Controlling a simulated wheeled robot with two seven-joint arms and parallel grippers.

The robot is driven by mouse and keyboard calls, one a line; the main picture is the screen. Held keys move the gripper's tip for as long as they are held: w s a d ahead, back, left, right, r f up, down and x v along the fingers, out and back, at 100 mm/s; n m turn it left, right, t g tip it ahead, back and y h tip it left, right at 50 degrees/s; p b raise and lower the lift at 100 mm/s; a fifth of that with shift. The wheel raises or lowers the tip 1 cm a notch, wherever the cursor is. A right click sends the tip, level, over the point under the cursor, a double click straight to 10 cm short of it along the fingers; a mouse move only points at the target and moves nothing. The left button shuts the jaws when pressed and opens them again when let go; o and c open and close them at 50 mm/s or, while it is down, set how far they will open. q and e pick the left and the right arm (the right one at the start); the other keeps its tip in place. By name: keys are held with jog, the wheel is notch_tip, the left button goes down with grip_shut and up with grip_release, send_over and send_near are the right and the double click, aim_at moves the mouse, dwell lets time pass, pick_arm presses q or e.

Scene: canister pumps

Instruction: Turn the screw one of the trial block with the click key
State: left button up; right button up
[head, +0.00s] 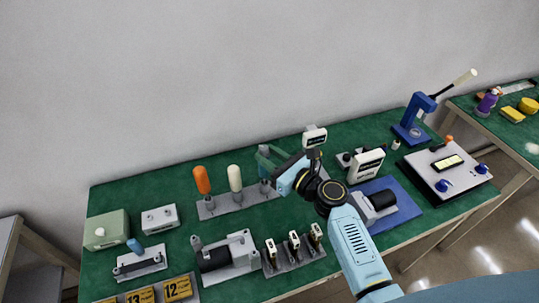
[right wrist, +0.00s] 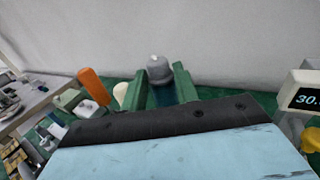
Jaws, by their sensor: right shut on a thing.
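My right gripper (head: 267,160) is over the right end of a grey rack (head: 217,207), its green fingers around a grey, round-topped handle. In the right wrist view the fingers (right wrist: 158,88) stand either side of this grey handle (right wrist: 159,68). Its lower part is hidden, so I cannot tell whether it is still seated in the rack. I cannot tell for sure that it is the click key. A pale grey block (head: 160,218) with small round parts on top, perhaps the trial block, stands at the left; its screws are too small to tell apart. My left gripper is not in view.
An orange handle (head: 202,180) and a cream handle (head: 235,178) stand upright in the rack, left of my gripper. A grey fixture with a dark cylinder (head: 214,258) lies in front. A white display (head: 367,165) stands right of my arm. Green mat shows between the objects.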

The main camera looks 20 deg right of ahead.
jog(key=o, duration=1)
jog(key=shift+o, duration=0.2)
jog(key=shift+s+d+f, duration=0.1)
jog(key=shift+s+d, duration=0.1)
jog(key=shift+s, duration=0.15)
jog(key=b+v, duration=0.1)
jog(key=v, duration=1.1)
jog(key=shift+s, duration=0.25)
jog(key=shift+d, duration=0.1)
